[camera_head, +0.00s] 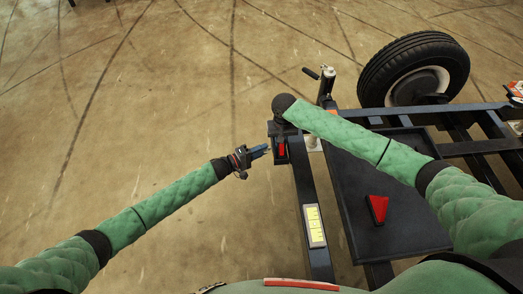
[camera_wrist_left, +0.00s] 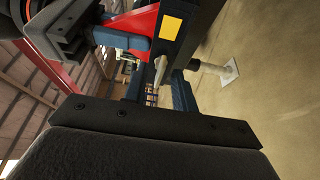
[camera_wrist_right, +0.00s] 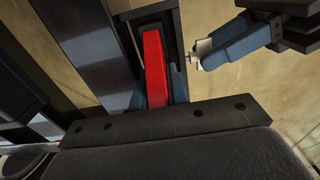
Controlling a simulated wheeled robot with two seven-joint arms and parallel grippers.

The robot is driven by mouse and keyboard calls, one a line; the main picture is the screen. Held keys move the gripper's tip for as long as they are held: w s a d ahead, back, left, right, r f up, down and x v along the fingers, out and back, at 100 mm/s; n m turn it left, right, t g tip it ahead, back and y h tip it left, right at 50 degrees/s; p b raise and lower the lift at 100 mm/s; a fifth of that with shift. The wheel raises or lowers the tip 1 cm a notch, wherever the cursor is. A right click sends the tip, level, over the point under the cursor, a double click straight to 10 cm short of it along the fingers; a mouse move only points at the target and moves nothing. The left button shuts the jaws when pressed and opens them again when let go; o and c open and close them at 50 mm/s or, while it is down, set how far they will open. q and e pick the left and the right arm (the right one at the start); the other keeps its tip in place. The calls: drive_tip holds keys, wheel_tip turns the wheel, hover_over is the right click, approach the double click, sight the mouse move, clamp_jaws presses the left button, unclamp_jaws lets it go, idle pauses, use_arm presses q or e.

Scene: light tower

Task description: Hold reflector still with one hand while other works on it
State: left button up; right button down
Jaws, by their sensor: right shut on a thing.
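The reflector also shows in the left wrist view (camera_wrist_left: 142,20). My left gripper (camera_head: 262,151) points at the reflector's side, close to it. Its blue fingers (camera_wrist_left: 157,92) stand apart, with a small pale metal part (camera_wrist_right: 201,47) at their tips. I cannot tell whether they touch it.
The dark trailer frame (camera_head: 312,215) carries a yellow-white label (camera_head: 315,226). A red triangle (camera_head: 377,208) lies on the dark deck (camera_head: 350,185). A wheel (camera_head: 415,70) and a jack post (camera_head: 326,85) stand behind. The concrete floor (camera_head: 130,130) at left is clear.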

use_arm(q)
drive_tip(key=shift+d, duration=0.15)
clamp_jaws()
